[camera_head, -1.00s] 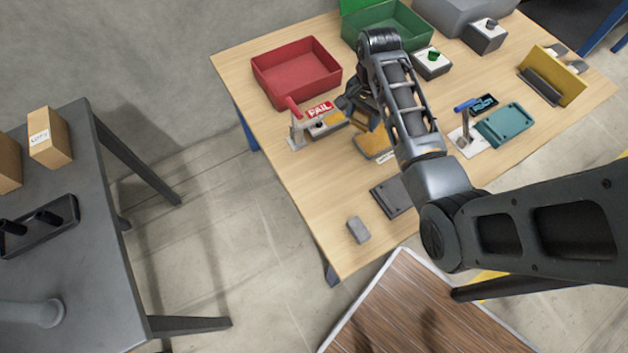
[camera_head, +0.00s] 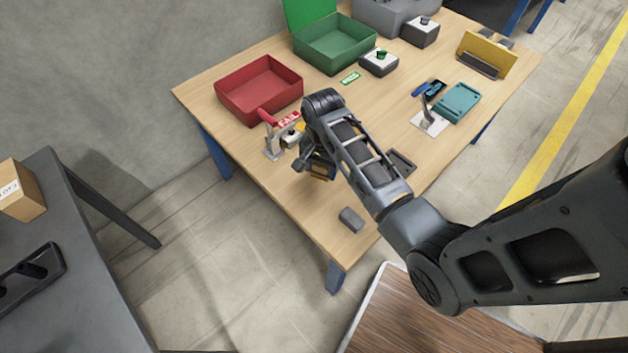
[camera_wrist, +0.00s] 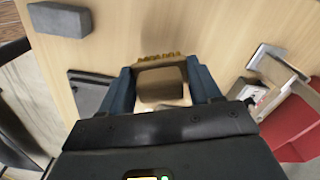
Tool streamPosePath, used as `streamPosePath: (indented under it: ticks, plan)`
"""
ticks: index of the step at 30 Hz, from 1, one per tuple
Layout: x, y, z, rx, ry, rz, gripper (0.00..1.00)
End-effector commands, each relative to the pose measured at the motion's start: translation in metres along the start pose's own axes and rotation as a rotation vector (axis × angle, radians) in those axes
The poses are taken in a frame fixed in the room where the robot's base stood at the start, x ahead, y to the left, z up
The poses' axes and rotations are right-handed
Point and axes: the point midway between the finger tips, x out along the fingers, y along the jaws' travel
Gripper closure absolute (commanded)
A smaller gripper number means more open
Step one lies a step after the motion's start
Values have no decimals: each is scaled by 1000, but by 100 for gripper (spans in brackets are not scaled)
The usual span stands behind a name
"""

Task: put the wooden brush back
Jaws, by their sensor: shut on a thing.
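My gripper (camera_wrist: 162,88) is shut on the wooden brush (camera_wrist: 160,86), seen in the wrist view. The brush is a light brown block between the two dark blue fingers. A row of yellowish bristles shows at its far edge. In the head view my gripper (camera_head: 316,168) is over the near left part of the wooden table, between the red-handled clamp (camera_head: 272,145) and a small grey block (camera_head: 351,219). The arm and gripper hide most of the brush there. I cannot tell how far the brush is above the table.
The red bin (camera_head: 228,103) and green bin (camera_head: 325,60) stand at the back of the table. A dark flat tray (camera_head: 402,160) is partly behind my arm. A teal fixture (camera_head: 458,102) lies to the right. The wood by the grey block is bare.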

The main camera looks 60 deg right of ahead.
Motion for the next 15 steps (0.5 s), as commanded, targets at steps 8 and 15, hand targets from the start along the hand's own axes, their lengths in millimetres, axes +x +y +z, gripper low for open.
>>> streamPosePath:
  ticks: [8,15]
  plan:
    - [16,-11,18,1,0,0,66]
    - [48,-11,18,1,-1,1,66]
